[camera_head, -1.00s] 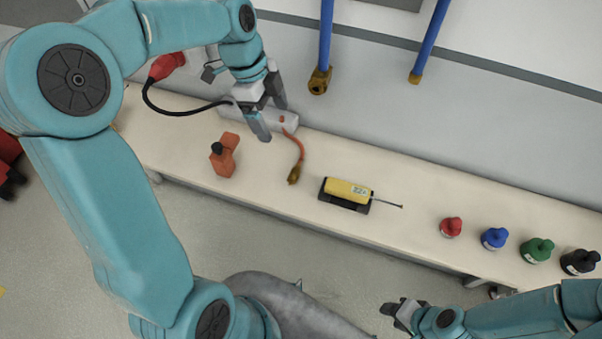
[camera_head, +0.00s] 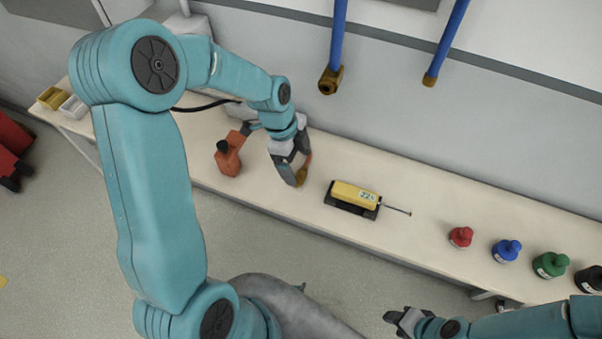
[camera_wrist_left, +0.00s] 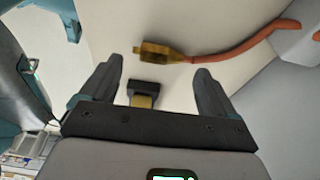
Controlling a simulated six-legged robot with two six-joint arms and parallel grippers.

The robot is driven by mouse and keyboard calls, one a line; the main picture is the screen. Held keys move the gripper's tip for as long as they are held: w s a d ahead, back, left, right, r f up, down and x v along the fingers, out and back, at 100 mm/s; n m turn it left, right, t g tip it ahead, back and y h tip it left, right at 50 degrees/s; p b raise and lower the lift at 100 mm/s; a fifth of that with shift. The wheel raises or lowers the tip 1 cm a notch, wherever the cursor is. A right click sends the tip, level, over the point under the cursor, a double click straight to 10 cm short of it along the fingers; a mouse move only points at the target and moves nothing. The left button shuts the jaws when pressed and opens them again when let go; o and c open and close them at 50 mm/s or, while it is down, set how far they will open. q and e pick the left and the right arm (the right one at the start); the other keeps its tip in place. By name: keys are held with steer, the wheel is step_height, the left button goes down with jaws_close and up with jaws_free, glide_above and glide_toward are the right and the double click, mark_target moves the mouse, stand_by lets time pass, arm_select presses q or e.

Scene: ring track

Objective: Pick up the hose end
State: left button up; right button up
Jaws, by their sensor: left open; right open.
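The hose end is a brass fitting on a short orange hose. In the left wrist view the brass hose end (camera_wrist_left: 160,52) lies on the bench, just beyond and between the fingertips. The orange hose (camera_wrist_left: 240,48) runs right to a grey box. My left gripper (camera_wrist_left: 157,72) is open, with nothing between its fingers that I can see held. In the head view my left gripper (camera_head: 292,177) is low over the bench and partly hides the hose; the brass end (camera_head: 302,176) shows beside its fingers. My right gripper (camera_head: 393,319) is open and empty, away from the bench.
A yellow device (camera_head: 354,193) in a black holder is right of the left gripper. An orange-red tool (camera_head: 229,157) stands to the left. Blue pipes (camera_head: 337,45) hang behind.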

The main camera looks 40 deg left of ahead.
mark_target(301, 172)
arm_select(q)
steer(key=shift+x, duration=1.55)
steer(key=shift+w+a, duration=0.1)
steer(key=shift+a, duration=0.05)
steer(key=c, duration=1.2)
steer(key=shift+o, duration=0.2)
